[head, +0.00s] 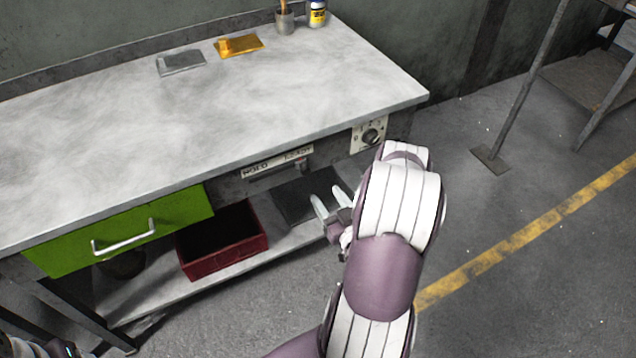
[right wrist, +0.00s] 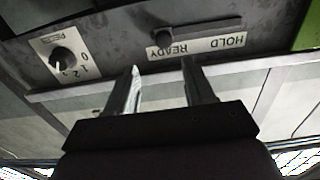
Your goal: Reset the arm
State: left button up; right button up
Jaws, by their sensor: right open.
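My right arm reaches in from the bottom of the head view to the front of the grey workbench (head: 230,95). My right gripper (head: 330,201) is open, its two pale fingers apart and nothing seen between them. It is below the bench edge, near the panel strip labelled HOLD and READY (head: 277,161). In the right wrist view the picture is upside down; the open fingers (right wrist: 160,70) point toward the strip, and a dark slider knob (right wrist: 163,38) sits by the READY end. The fingers appear apart from the knob.
A dial (head: 370,137) is right of the strip. A green drawer (head: 170,220) with a handle is at left. A red bin (head: 225,262) stands on the lower shelf (head: 165,295). Grey and gold plates (head: 240,45) lie on the bench. Floor at right is clear around a yellow line (head: 540,230).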

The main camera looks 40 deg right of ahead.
jog(key=shift+s+a, duration=0.2)
jog(key=shift+s, duration=0.4)
